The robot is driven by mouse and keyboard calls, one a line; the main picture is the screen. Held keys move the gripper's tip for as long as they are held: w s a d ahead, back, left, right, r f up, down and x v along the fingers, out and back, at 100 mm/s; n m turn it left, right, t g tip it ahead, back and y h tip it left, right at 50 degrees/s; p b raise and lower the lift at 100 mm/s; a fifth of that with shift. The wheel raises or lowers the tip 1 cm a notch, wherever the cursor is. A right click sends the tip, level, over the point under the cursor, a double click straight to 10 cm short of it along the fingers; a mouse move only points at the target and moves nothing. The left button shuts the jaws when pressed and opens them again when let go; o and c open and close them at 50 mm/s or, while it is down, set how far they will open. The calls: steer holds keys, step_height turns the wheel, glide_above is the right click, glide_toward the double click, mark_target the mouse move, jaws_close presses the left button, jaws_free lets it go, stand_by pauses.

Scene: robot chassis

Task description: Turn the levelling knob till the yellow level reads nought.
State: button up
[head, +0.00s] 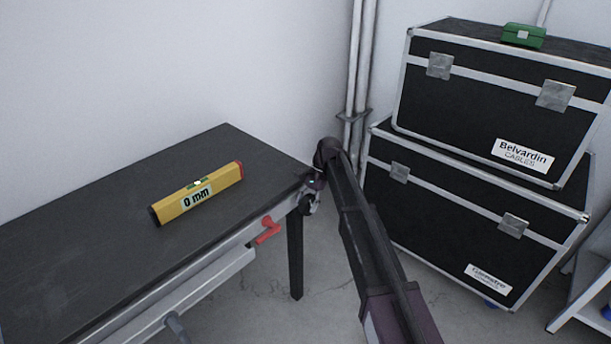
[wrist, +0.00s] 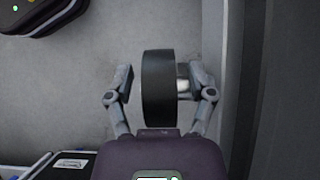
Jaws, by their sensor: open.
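The yellow level (head: 198,196) lies on the dark table top (head: 95,215), and its display reads 0 mm. The levelling knob (head: 309,205) is a dark round knob at the table's right front corner, partly hidden by my arm. In the wrist view the black knob (wrist: 158,92) stands between the two fingers of my gripper (wrist: 156,82). The gripper is open. A gap shows between the left finger and the knob. The right finger is close to the knob's right side by a pale metal part; I cannot tell whether it touches.
A red handle (head: 268,231) sticks out from the table's front edge, left of the knob. Two stacked black cases (head: 470,205) stand to the right, with a green box (head: 523,35) on top. Pipes (head: 360,85) run up the wall corner. Bare floor shows beside the table.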

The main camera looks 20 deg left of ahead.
mark_target(309, 196)
steer(key=t+p, duration=0.1)
steer(key=t+h, duration=0.1)
steer(key=t, duration=0.1)
steer(key=shift+s+f+p, duration=0.1)
steer(key=shift+s+p, duration=0.2)
steer(key=shift+p, duration=0.1)
steer(key=t, duration=0.1)
steer(key=t+h, duration=0.1)
steer(key=t, duration=0.1)
steer(key=shift+s+f+h, duration=0.1)
steer(key=shift+f+h, duration=0.15)
steer(key=shift+h, duration=0.05)
steer(key=shift+a+r+p, duration=0.1)
steer(key=shift+r+p, duration=0.65)
steer(key=shift+p, duration=0.2)
step_height(309, 196, up, 12)
steer(key=p, duration=1.2)
steer(key=shift+r, duration=0.15)
steer(key=shift+w+d+f, duration=0.15)
steer(key=shift+w+f, duration=0.05)
steer(key=shift+w, duration=0.25)
steer(key=shift+w+d+f, duration=0.15)
steer(key=shift+w+f, duration=0.05)
steer(key=shift+w, duration=0.2)
steer(key=shift+f+b, duration=0.15)
steer(key=shift+b, duration=0.25)
